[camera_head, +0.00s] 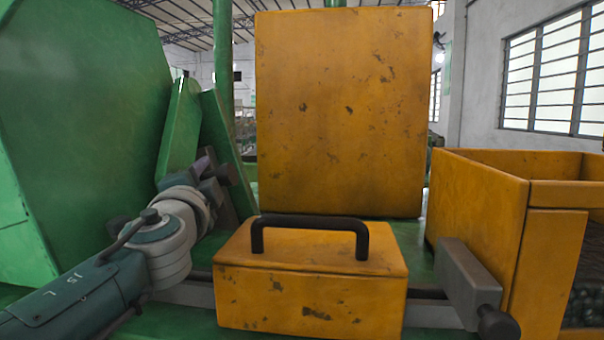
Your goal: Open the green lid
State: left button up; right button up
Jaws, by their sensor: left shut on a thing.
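A large green panel (85,120) with angled edges stands at the left. Beside it two narrower green plates lean, one (180,125) upright and one (226,140) slanting down to the right; the slanting one looks like the green lid, though I cannot be sure. My left gripper (217,180) reaches in from the lower left and is shut at this slanting plate, on a dark part that looks like its handle. The fingers partly hide what they hold. My right gripper is not in view.
A yellow box (312,290) with a black handle (308,226) sits in front centre, close right of my left arm. A tall yellow panel (340,110) stands behind it. A grey block (467,280) with a dark knob and an open yellow bin (480,200) are at the right.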

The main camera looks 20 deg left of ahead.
pick_arm(q)
grip_shut()
jog(key=shift+r, duration=0.1)
dwell(0.8)
